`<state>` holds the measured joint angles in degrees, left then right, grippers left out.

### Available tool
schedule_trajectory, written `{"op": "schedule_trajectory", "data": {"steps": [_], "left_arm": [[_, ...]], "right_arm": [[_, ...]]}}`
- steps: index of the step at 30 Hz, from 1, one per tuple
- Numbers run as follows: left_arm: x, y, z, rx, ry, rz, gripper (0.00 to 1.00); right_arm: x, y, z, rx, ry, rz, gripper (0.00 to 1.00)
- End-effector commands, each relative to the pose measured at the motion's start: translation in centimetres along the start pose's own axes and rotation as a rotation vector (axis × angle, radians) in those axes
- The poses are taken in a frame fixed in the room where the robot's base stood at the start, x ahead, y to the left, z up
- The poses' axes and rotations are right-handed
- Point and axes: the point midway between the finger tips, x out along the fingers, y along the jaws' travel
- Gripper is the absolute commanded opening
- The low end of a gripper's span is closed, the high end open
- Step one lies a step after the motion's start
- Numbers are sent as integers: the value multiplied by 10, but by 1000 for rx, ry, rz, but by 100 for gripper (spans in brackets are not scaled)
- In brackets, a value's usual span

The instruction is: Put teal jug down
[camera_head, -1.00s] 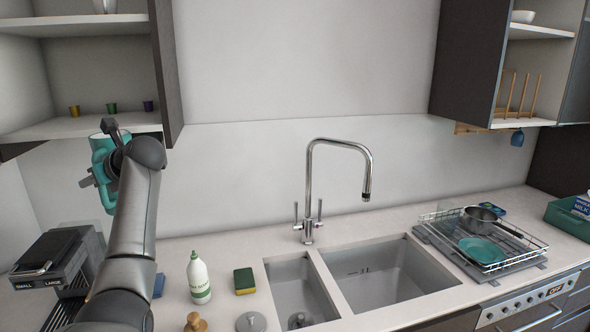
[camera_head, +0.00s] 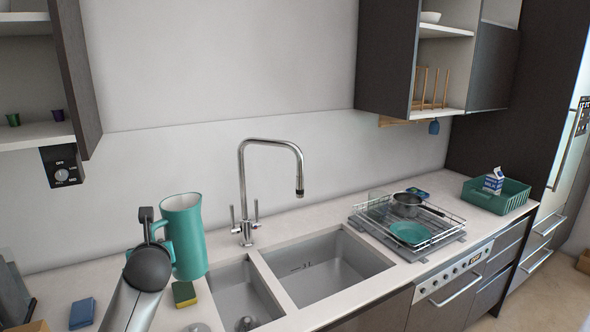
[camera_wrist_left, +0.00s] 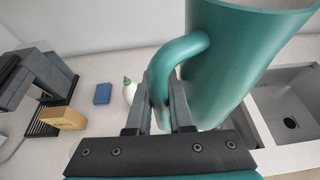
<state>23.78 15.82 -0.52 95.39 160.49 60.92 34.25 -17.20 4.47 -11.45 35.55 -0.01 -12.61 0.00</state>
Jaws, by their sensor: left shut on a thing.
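The teal jug (camera_head: 188,238) is upright in the head view, left of the sink (camera_head: 320,266) and near the tap. I cannot tell whether its base touches the counter (camera_head: 60,285). My left gripper (camera_head: 153,228) is at the jug's handle side, with my arm partly in front. In the left wrist view, the fingers of the gripper (camera_wrist_left: 162,95) are shut on the handle of the jug (camera_wrist_left: 235,55). My right gripper is not in view.
A yellow-green sponge (camera_head: 185,293) lies in front of the jug. A blue block (camera_head: 82,313) is left of my arm. A white bottle (camera_wrist_left: 129,91) stands beside the gripper. A dish rack (camera_head: 408,222) and green crate (camera_head: 510,198) are at right. An upper cupboard (camera_head: 75,75) hangs at left.

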Motion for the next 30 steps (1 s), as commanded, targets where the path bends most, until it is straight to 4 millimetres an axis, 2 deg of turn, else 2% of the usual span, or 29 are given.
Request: {"op": "schedule_trajectory", "data": {"steps": [1, 6, 12, 18, 21, 27, 28, 30], "left_arm": [[-17, -23, -11, 17, -5, -56, 0], [-76, -83, -48, 79, -5, -209, 0], [-157, -131, -78, 139, -5, -360, 0], [-226, -152, -88, 177, -6, -456, 0], [-249, -155, -89, 189, -6, -482, 0], [-286, -156, -86, 205, -7, -517, 0], [-289, -156, -87, 206, -6, -520, 0], [-282, -156, -97, 209, -6, -515, 0]], "right_arm": [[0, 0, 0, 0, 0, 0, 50], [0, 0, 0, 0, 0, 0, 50], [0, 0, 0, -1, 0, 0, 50], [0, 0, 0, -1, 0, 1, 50], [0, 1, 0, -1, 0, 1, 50], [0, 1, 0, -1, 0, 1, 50], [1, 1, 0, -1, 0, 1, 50], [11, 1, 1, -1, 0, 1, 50]]}}
